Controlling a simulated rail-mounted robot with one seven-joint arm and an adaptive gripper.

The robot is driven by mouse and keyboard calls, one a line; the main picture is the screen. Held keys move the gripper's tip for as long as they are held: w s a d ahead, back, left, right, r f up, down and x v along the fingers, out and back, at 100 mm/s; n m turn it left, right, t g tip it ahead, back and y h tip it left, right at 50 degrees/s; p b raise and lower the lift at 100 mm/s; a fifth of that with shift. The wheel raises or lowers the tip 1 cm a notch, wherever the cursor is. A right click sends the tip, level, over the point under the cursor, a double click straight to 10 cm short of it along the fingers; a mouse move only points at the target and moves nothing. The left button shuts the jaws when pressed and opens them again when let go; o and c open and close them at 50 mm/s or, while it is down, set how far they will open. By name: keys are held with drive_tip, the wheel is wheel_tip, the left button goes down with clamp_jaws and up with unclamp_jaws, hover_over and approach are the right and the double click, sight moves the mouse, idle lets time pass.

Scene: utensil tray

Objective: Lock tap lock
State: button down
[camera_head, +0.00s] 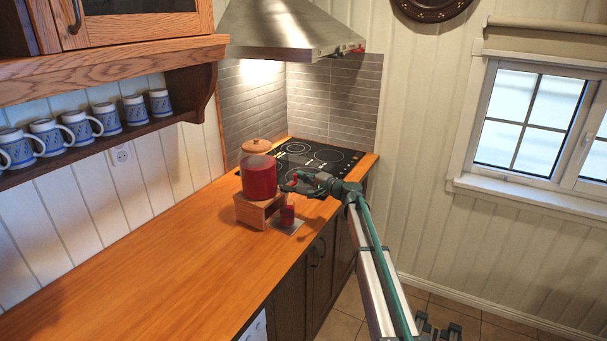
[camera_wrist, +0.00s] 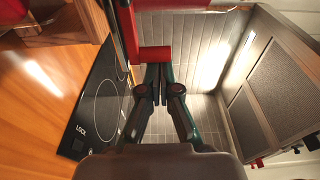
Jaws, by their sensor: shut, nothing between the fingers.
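A dispenser (camera_head: 259,178) of red liquid with a wooden lid stands on a wooden block (camera_head: 252,211) on the counter. My gripper (camera_head: 291,184) is shut and empty at its right side, level with the liquid. A small red part shows beside the fingers in the head view; I cannot tell its shape. In the wrist view a red piece (camera_wrist: 155,53) lies just beyond the closed fingertips (camera_wrist: 155,68); contact is unclear. I cannot make out the tap or its lock position.
The black hob (camera_head: 316,158) lies behind, under the metal hood (camera_head: 285,30). Several mugs (camera_head: 108,117) sit on the left shelf. The near counter (camera_head: 130,275) is clear.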

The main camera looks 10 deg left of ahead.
drive_tip(key=s+b, duration=0.1)
drive_tip(key=s+a+b, duration=0.1)
drive_tip(key=s, duration=0.1)
drive_tip(key=shift+s+a+b, duration=0.3)
drive_tip(key=shift+b, duration=0.1)
drive_tip(key=s+d+b, duration=0.1)
drive_tip(key=d+b, duration=0.4)
drive_tip(key=d, duration=0.4)
drive_tip(key=shift+d, duration=0.25)
idle(0.3)
drive_tip(key=shift+s, duration=0.1)
